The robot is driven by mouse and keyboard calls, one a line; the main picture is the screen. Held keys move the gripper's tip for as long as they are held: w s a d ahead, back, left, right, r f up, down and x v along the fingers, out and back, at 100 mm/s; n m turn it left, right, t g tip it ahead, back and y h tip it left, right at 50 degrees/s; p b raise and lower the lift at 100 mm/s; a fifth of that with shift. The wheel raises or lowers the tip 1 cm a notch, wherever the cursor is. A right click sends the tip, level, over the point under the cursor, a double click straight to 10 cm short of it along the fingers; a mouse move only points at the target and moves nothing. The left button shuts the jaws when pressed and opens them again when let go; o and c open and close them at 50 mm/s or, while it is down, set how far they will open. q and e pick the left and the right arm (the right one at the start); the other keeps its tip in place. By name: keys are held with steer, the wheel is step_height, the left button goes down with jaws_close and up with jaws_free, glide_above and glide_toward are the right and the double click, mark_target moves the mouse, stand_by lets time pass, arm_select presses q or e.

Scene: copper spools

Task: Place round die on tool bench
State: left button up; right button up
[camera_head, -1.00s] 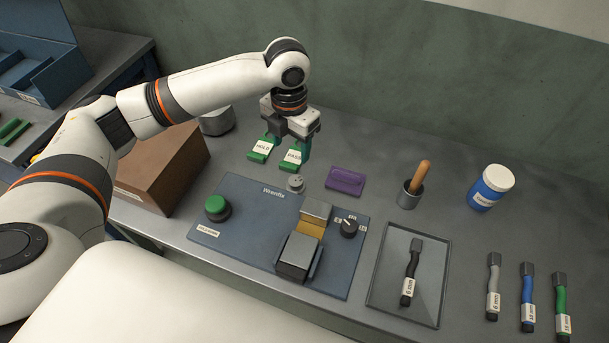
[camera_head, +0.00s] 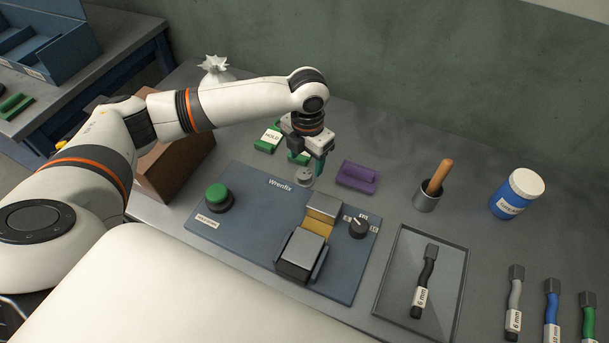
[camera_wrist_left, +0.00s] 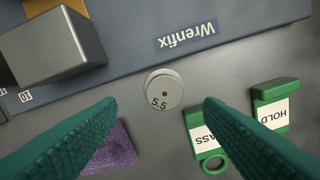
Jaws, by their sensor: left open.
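The round die (camera_head: 304,177) is a small light-grey disc on the bench, close to the back edge of the blue Wrenfix panel. In the left wrist view the die (camera_wrist_left: 163,89) carries the mark 5.5. My left gripper (camera_head: 312,170) is open above and just behind it. In the left wrist view its green fingers (camera_wrist_left: 160,103) are spread to either side of the die, apart from it. The tool bench (camera_head: 385,190) is the grey surface under all of this. My right gripper is in neither view.
Beside the die are a purple block (camera_head: 357,177) and green HOLD (camera_head: 269,138) and PASS (camera_wrist_left: 207,135) tags. The Wrenfix panel (camera_head: 250,245) has a green button and a knob. A tray (camera_head: 455,285), a cup (camera_head: 427,196) and a blue jar (camera_head: 517,193) stand to the right.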

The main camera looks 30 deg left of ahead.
mark_target(304, 173)
arm_select(q)
steer(key=f, duration=0.5)
steer(key=shift+a+f, duration=0.1)
steer(key=shift+a, duration=0.2)
steer(key=shift+c, duration=0.3)
jaws_close()
step_height(304, 173, up, 10)
steer(key=s+d+r+m, duration=0.2)
steer(key=s+m, duration=0.3)
steer(key=m, duration=1.1)
steer(key=s+d+r+m, duration=0.2)
steer(key=s+m, duration=0.4)
steer(key=m, duration=1.1)
steer(key=shift+d+p, duration=0.25)
steer(key=shift+p, duration=0.15)
